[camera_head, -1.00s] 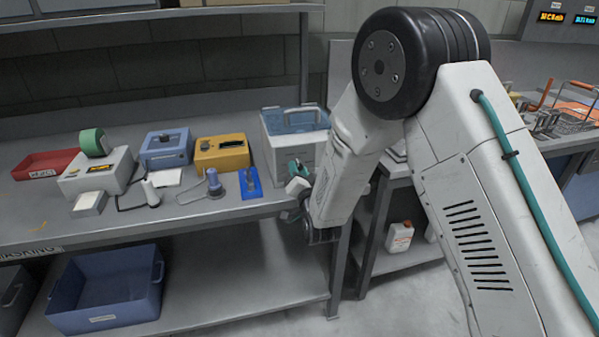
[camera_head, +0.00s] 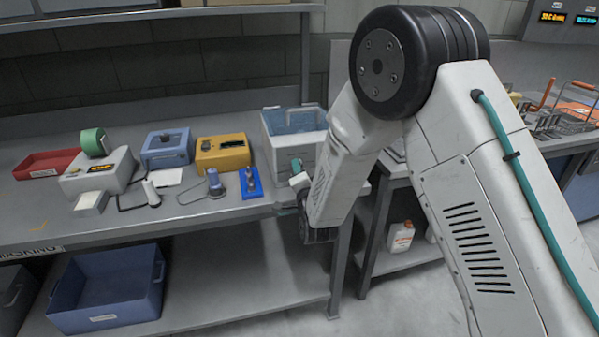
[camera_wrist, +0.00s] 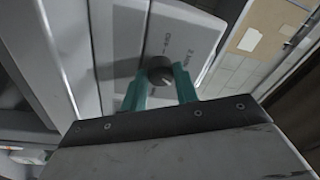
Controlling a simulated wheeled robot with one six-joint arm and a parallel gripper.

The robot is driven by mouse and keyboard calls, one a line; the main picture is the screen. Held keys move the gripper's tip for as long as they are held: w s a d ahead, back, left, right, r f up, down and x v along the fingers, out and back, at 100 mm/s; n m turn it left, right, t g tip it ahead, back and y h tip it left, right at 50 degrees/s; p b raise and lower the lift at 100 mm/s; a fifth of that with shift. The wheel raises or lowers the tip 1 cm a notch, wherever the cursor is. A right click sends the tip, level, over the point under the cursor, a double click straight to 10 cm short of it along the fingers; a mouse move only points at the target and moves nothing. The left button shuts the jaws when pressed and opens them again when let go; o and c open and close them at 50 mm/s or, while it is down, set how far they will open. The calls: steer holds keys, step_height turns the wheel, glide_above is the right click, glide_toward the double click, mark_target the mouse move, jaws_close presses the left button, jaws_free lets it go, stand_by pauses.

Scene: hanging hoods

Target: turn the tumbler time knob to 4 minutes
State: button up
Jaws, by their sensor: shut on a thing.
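The tumbler is a pale grey box (camera_head: 288,148) with a bluish see-through top, at the right end of the bench. Its dark round time knob (camera_wrist: 160,73) shows in the wrist view, on a pale panel (camera_wrist: 188,38) with "OFF" and "2 MIN" printed beside it. A light mark shows on the knob, but its exact setting cannot be read. My gripper (camera_wrist: 161,80) has its teal fingers on either side of the knob and is shut on it. In the head view my gripper (camera_head: 297,167) is at the tumbler's front, and the knob is hidden.
A blue pad (camera_head: 251,187) with a small tool, a yellow box (camera_head: 222,161) and a blue-grey box (camera_head: 166,154) stand left of the tumbler. A red tray (camera_head: 42,165) is farther left. A blue bin (camera_head: 105,290) sits on the lower shelf.

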steer(key=shift+f, duration=0.1)
steer(key=o, duration=1)
steer(key=shift+a, duration=0.1)
steer(key=shift+c, duration=0.2)
steer(key=v, duration=0.8)
